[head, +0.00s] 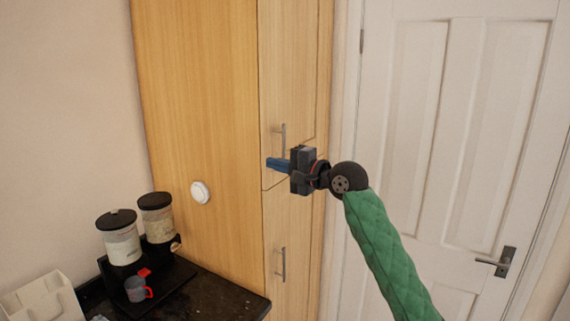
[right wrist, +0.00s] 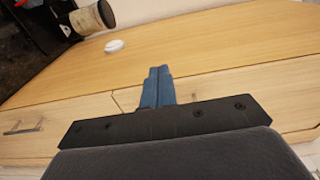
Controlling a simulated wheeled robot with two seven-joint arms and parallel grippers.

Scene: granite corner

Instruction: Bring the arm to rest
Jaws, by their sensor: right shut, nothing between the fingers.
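My right gripper (head: 268,163) is raised in front of the tall wooden cabinet (head: 205,90) in the head view, with its blue fingers pointing left. In the right wrist view its blue fingers (right wrist: 158,72) lie together, shut with nothing between them. My right arm, in a green quilted sleeve, comes up from the lower right. The gripper overlaps the cabinet's upper door near its handle (head: 283,140); I cannot tell how far it is from the door. My left gripper is not in view.
A dark counter (head: 225,290) at lower left holds two dispensers (head: 121,240) and a grey and red mug (head: 137,289). A white round knob-like disc (head: 201,192) is on the cabinet side. A white door (head: 460,130) with a lever handle (head: 497,263) stands at right.

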